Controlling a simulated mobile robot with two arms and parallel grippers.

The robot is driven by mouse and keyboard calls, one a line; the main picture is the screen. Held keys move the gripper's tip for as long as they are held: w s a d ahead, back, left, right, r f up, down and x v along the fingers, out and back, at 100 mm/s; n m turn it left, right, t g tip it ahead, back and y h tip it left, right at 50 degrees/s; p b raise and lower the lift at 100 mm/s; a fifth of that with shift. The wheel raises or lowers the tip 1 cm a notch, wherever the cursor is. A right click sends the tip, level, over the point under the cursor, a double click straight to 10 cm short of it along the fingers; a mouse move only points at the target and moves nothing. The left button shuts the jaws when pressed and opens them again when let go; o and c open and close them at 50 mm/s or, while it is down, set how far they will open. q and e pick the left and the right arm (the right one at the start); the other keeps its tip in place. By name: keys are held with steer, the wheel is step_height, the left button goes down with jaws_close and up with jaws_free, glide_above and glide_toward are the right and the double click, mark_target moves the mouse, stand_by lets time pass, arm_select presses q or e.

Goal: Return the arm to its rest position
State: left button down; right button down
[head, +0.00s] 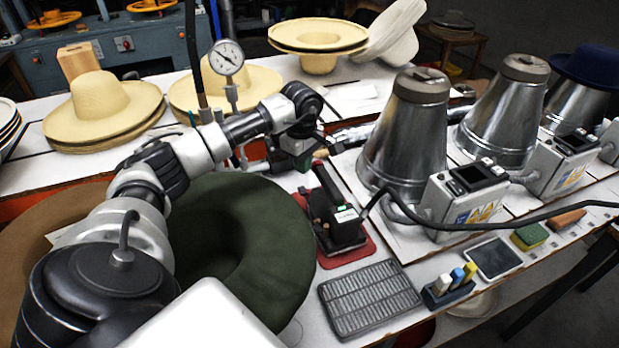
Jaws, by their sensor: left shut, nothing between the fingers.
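My left arm reaches in from the lower left, over the felt hats, to the middle of the table. My left gripper (318,153) is at its end, shut and empty, just left of the nearest metal cone (405,135) and above the back of a black device with a green light (335,218) on a red pad (349,256). The fingertips are small and partly lost against the things behind them. My right gripper is not in view.
A dark green felt hat (275,250) and a brown one (40,215) lie under my arm. Straw hats (100,108) stand behind it. A dial gauge (226,58) rises close to my forearm. A black cable (520,218) crosses the right side. A ribbed grey mat (369,299) lies in front.

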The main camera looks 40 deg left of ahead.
arm_select(q)
steer(key=shift+r+p, duration=0.3)
steer(key=shift+r, duration=0.45)
